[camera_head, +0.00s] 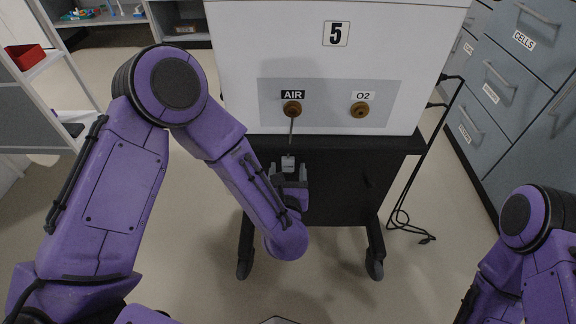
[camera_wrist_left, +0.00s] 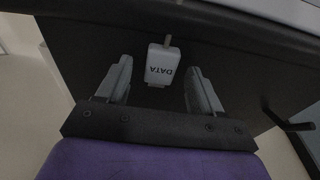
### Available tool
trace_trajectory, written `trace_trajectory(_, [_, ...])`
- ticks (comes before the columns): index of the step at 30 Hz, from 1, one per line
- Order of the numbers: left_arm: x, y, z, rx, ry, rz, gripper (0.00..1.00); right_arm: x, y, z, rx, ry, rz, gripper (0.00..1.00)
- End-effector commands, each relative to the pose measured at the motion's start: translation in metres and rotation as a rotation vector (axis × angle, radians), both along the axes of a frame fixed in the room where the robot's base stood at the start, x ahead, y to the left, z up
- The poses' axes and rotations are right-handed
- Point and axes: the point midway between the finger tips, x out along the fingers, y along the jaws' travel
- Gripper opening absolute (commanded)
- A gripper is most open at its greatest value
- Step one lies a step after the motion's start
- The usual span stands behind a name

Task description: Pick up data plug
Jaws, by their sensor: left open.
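The data plug (camera_wrist_left: 162,65) is a small white block marked DATA, on a thin stem at its top in the left wrist view. In the head view it shows as a small pale piece (camera_head: 288,161) below the AIR port, in front of the dark cart. My left gripper (camera_wrist_left: 156,80) is open, one finger on each side of the plug, with visible gaps on both sides. In the head view the left gripper (camera_head: 289,170) is at the cart front, just below the plug. Of my right arm only purple links show at the lower right; its gripper is out of view.
The white ventilator (camera_head: 250,45) numbered 5 stands on a black wheeled cart (camera_head: 340,190). Its AIR port (camera_head: 292,108) has a grey hose hanging down; the O2 port (camera_head: 360,109) is bare. A black cable (camera_head: 402,215) hangs at the right. Grey drawers (camera_head: 520,70) stand at the right.

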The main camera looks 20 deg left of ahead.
Motion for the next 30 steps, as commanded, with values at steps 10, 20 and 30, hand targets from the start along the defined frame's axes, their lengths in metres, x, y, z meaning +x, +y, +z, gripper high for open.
trace_trajectory(10, [0.004, 0.001, -0.001, 0.001, 0.001, -0.001, 0.37, 0.0, 0.0, -0.001, 0.0, 0.0, 0.0, 0.38])
trace_trajectory(20, [0.004, 0.001, -0.001, 0.001, 0.001, -0.001, 0.0, 0.0, 0.0, -0.001, 0.0, 0.0, 0.0, 0.38])
trace_trajectory(30, [0.003, -0.009, 0.02, 0.0, 0.001, -0.015, 0.0, 0.0, 0.0, 0.015, 0.0, 0.0, 0.0, 0.38])
